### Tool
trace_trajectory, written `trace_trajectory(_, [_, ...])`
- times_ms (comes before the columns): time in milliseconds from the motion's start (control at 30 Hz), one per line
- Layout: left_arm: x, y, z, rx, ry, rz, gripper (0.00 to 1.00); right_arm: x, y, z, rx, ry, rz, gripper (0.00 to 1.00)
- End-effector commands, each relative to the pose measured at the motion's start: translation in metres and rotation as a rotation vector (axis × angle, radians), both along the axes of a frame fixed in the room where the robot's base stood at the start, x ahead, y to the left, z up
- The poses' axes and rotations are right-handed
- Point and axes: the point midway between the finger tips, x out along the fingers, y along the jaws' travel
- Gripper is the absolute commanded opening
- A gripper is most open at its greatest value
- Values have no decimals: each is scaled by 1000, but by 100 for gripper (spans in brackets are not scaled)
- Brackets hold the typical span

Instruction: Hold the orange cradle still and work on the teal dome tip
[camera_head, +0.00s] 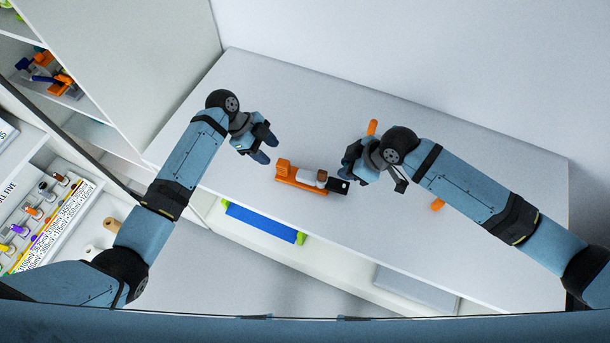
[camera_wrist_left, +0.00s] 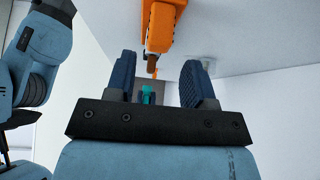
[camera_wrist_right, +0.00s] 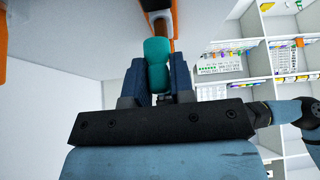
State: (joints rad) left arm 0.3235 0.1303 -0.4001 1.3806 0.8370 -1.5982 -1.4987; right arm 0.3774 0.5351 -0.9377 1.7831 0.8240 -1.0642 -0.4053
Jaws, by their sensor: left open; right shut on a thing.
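The orange cradle (camera_head: 288,176) lies near the middle of the grey bench, holding a brown and white earpiece (camera_head: 321,178) with a black part at its right end. My left gripper (camera_head: 265,147) is open and empty, left of and above the cradle in the head view. The cradle (camera_wrist_left: 161,25) also shows ahead of it in the left wrist view. My right gripper (camera_head: 358,166) is shut on the teal dome tip (camera_wrist_right: 156,68), right of the cradle. The tip's far end is close to a brown end piece (camera_wrist_right: 163,27); I cannot tell if they touch. The tip is hidden in the head view.
Orange pieces (camera_head: 372,127) (camera_head: 437,205) show beside my right arm. Shelves with small parts (camera_head: 38,215) stand at the left. A blue item with green ends (camera_head: 262,222) sits below the bench's front edge. The bench's left end is clear.

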Motion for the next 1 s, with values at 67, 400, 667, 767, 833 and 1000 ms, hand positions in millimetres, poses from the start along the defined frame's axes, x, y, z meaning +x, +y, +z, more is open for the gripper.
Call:
trace_trajectory(67, [-1, -4, -5, -1, 1, 1, 49, 0, 0, 0, 0, 0, 0, 0])
trace_trajectory(400, [-8, -22, -33, 1, 2, 3, 49, 0, 0, 0, 0, 0, 0, 0])
trace_trajectory(667, [-12, -34, -53, 0, 1, 4, 49, 0, 0, 0, 0, 0, 0, 0])
trace_trajectory(767, [-12, -37, -57, 1, -1, 5, 49, 0, 0, 0, 0, 0, 0, 0])
trace_trajectory(833, [-13, -39, -60, 1, 0, 4, 49, 0, 0, 0, 0, 0, 0, 0])
trace_trajectory(1000, [-14, -40, -63, 1, 0, 4, 49, 0, 0, 0, 0, 0, 0, 0])
